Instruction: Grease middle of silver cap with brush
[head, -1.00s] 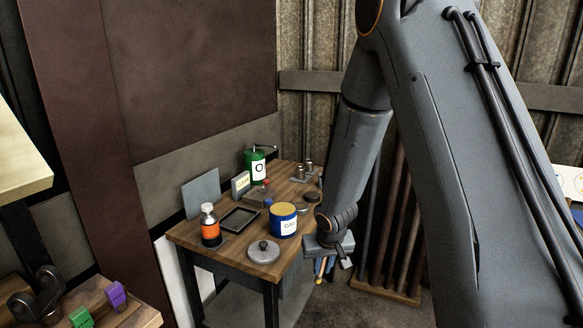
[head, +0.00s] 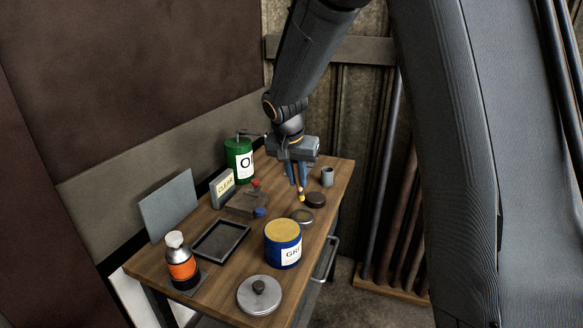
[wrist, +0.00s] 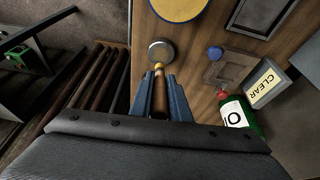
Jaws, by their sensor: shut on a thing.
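My gripper (head: 297,182) is over the right part of the table, fingers pointing down. In the wrist view its blue fingers (wrist: 161,88) are shut on a brush (wrist: 160,103) with a brown handle and a yellow tip. The silver cap (head: 301,216), a small flat round piece, lies on the table in front of the brush tip. In the wrist view the cap (wrist: 161,50) is just beyond the yellow tip, its middle uncovered. The tip looks apart from the cap; its exact height is unclear.
A blue grease tin (head: 283,245) stands in front of the cap, with a knobbed lid (head: 259,295) nearby. A dark round piece (head: 315,200) and a grey cup (head: 327,176) stand right of the brush. A green oil can (head: 239,158) and tray (head: 220,239) are left.

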